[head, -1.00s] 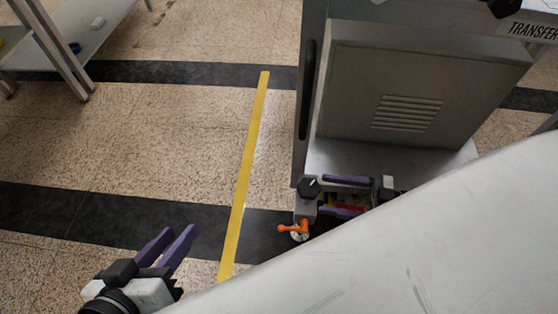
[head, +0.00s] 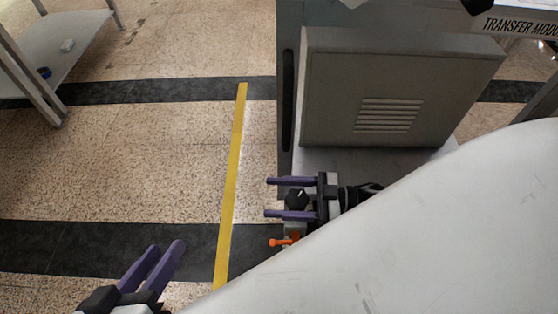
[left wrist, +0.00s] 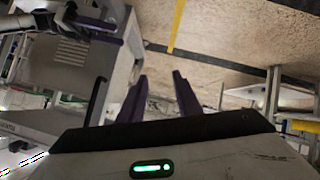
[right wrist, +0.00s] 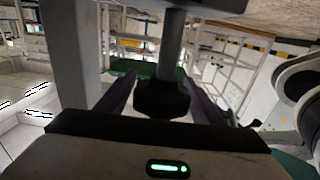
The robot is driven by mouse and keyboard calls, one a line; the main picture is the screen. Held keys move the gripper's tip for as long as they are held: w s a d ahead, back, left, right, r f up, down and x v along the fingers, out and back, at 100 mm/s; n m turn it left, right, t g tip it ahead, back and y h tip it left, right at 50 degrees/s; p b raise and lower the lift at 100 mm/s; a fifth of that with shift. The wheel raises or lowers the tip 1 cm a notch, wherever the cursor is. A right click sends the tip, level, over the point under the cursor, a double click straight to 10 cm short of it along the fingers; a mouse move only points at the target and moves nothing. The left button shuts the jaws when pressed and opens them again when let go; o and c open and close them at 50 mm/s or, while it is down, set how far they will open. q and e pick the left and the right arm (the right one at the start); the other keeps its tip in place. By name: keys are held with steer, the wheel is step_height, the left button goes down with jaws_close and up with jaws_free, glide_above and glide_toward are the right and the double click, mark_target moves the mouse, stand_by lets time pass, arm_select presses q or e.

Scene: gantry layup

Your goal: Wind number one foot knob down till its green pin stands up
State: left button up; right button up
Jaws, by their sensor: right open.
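A black faceted foot knob (head: 296,199) sits at the lower front corner of the grey cabinet, with an orange lever (head: 283,242) below it. My right gripper (head: 268,198) is open. Its purple fingers lie on either side of the knob, tips past it, and I see no clear grip. In the right wrist view the knob (right wrist: 162,98) hangs on a grey stem between the spread fingers. My left gripper (head: 165,250) is open and empty over the floor at lower left; its fingers also show in the left wrist view (left wrist: 160,78). I cannot make out a green pin.
The grey cabinet (head: 400,90) with a louvred panel stands behind the knob. A pale curved surface (head: 420,240) fills the lower right. Yellow tape (head: 231,180) runs along open floor to the left. A grey bench (head: 75,45) stands at upper left.

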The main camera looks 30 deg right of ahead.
steer(key=shift+c, duration=0.2)
steer(key=c, duration=1)
arm_select(q)
steer(key=shift+r, duration=0.15)
arm_select(e)
steer(key=shift+t, duration=0.3)
arm_select(q)
steer(key=shift+s+a+f+g+y+p, duration=0.15)
steer(key=shift+a+f+g+y+p, duration=0.35)
steer(key=shift+f+p, duration=0.4)
steer(key=shift+s+a+f+g+y+p, duration=0.15)
steer(key=shift+a+f+y+p, duration=0.15)
steer(key=shift+a+f+p, duration=0.55)
steer(key=shift+s+a+f+g+y+p, duration=0.15)
steer(key=shift+a+f+g+y+p, duration=0.2)
steer(key=shift+f+p, duration=0.6)
arm_select(e)
steer(key=shift+w+d+m+t+h, duration=0.25)
steer(key=shift+d+m+t+h, duration=0.15)
steer(key=shift+m+t+h, duration=1.05)
steer(key=shift+w+d+m+t+h, duration=0.4)
steer(key=shift+m+t+h, duration=0.6)
steer(key=shift+h, duration=0.9)
steer(key=shift+w+d+m+t+h, duration=0.15)
steer(key=shift+d+m+t+h, duration=0.3)
steer(key=shift+m+t+h, duration=0.85)
